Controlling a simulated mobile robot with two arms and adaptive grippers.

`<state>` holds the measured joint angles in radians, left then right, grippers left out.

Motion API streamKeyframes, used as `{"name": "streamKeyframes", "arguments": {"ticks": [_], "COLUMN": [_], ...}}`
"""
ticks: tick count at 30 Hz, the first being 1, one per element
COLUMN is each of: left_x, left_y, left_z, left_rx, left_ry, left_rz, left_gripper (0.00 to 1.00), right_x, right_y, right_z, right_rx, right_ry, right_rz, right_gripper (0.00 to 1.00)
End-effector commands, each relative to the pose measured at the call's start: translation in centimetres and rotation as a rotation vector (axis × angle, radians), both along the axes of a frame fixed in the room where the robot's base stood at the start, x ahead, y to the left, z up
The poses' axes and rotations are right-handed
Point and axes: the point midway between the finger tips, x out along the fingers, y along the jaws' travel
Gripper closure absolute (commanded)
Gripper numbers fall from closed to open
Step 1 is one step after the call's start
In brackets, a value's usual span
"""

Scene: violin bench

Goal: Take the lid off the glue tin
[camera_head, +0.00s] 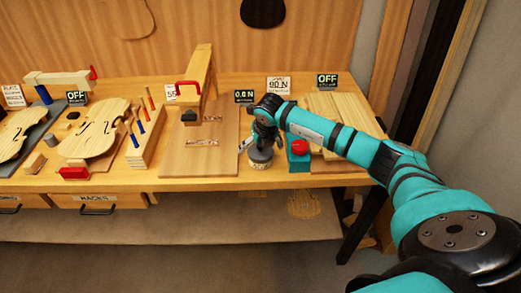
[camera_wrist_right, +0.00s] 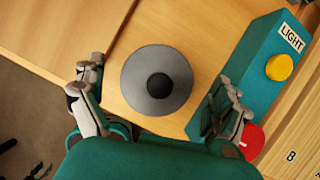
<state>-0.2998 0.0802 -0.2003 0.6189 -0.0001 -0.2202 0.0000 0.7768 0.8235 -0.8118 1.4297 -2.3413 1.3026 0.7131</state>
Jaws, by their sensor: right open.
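The glue tin (camera_head: 261,165) stands near the front edge of the bench, with its dark grey lid (camera_head: 260,153) on top. In the right wrist view the round lid (camera_wrist_right: 136,82) with its black centre knob (camera_wrist_right: 158,86) is seen from above. My right gripper (camera_head: 264,138) is just above the tin, pointing down. In the wrist view its open fingers (camera_wrist_right: 160,98) stand to either side of the lid, with a gap on both sides. The tin's body is hidden under the lid in the wrist view. My left gripper is not in view.
A teal box (camera_wrist_right: 250,75) with a yellow button marked LIGHT (camera_wrist_right: 279,67) and a red button (camera_head: 299,147) stands close to the tin's right. A wooden board (camera_head: 200,155) lies to its left. Wood sheets (camera_head: 345,107) lie to the right. Violin parts (camera_head: 87,143) are far left.

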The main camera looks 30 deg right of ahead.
Motion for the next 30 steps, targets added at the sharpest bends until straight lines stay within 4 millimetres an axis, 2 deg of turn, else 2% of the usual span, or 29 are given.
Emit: {"name": "streamKeyframes", "arguments": {"ticks": [2,11,22,26,30], "left_x": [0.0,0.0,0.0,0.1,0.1], "left_y": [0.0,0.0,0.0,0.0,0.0], "left_z": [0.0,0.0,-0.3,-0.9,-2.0], "left_rx": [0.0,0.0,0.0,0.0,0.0], "left_ry": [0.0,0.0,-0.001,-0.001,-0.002], "left_rz": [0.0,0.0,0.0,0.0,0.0], "left_gripper": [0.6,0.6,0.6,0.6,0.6], "right_x": [0.0,0.0,0.1,0.1,0.1], "right_y": [0.0,0.0,0.0,-0.1,-0.1], "right_z": [0.0,0.1,0.5,1.6,3.7], "right_rx": [0.0,0.0,0.0,0.0,-0.001], "right_ry": [0.0,-0.001,-0.003,-0.005,-0.008], "right_rz": [0.0,-0.001,-0.001,-0.001,-0.001], "right_gripper": [0.08,0.47,0.48,0.48,0.48]}}
